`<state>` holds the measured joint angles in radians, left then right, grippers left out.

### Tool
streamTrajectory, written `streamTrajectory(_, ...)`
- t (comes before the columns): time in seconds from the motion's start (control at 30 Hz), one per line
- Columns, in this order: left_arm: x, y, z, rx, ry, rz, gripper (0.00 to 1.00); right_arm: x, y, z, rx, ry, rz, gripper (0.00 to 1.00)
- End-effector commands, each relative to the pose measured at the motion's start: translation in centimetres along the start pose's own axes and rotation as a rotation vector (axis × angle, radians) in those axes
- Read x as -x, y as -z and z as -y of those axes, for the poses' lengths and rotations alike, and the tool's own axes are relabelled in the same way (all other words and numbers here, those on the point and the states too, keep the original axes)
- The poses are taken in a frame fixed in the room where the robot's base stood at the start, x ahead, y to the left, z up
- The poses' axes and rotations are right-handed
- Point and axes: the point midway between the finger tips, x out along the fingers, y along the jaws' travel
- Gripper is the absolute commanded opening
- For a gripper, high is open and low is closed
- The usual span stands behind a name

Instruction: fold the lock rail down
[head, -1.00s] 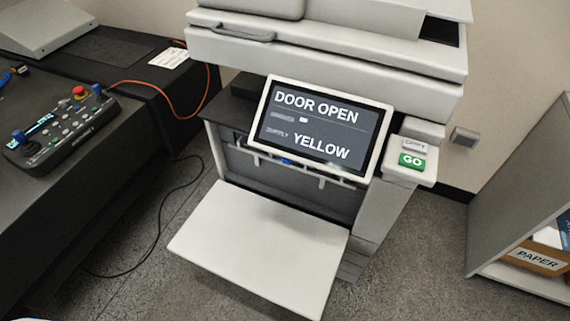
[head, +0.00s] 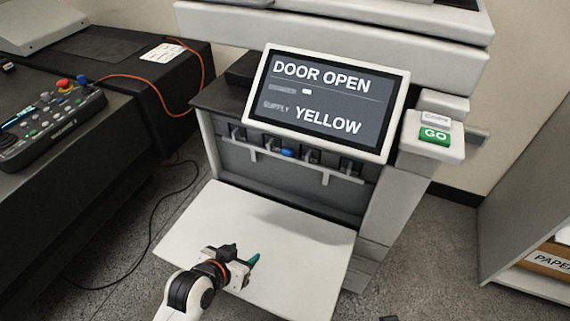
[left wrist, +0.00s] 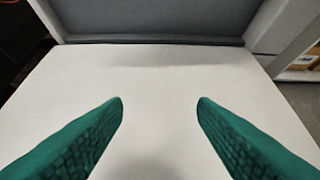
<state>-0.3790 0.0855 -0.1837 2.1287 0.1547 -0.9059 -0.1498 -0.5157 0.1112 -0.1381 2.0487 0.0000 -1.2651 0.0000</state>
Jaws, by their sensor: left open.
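The printer (head: 212,133) stands with its white front door (head: 190,225) folded down flat. Inside the opening, a light grey lock rail (head: 318,168) runs across in front of several dark cartridge fronts, with short tabs hanging from it. A blue part (head: 287,152) shows just above the rail. My left gripper (head: 249,269) is over the open door, in front of and below the rail, apart from it. In the left wrist view its teal fingers (left wrist: 160,103) are spread with nothing between them. My right gripper is not in view.
The tilted screen (head: 332,100) reads DOOR OPEN, SUPPLY YELLOW and overhangs the opening. A green GO button (head: 434,136) sits to its right. A control pendant (head: 45,125) lies on the dark bench at left. A shelf with a PAPER box (head: 552,258) is at right.

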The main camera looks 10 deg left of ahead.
Motion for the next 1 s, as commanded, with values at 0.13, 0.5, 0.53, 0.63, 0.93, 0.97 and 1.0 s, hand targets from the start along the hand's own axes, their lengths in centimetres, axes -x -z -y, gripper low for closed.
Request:
streamTrajectory(0.13, -1.8, -4.9, 0.6, -0.023, 0.021, 0.216, 0.53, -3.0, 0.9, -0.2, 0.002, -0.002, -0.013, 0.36)
streamTrajectory(0.5, -3.6, -14.8, 0.6, -0.026, -0.016, 0.689, 0.53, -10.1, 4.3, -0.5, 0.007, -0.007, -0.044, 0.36)
streamTrajectory(0.53, -3.6, -15.0, 0.5, -0.026, -0.019, 0.704, 0.53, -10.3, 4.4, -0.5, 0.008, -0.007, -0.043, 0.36)
streamTrajectory(0.63, -3.8, -15.7, 0.5, -0.023, -0.025, 0.729, 0.53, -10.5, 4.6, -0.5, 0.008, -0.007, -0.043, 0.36)
streamTrajectory(0.93, -7.5, -18.9, 0.4, -0.023, -0.026, 0.73, 0.53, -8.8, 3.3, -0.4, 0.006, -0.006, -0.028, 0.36)
streamTrajectory(0.97, -7.9, -19.3, 0.4, -0.023, -0.025, 0.731, 0.53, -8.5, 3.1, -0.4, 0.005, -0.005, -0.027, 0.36)
streamTrajectory(1.0, -8.5, -19.9, 0.3, -0.023, -0.025, 0.73, 0.53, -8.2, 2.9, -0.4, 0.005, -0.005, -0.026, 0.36)
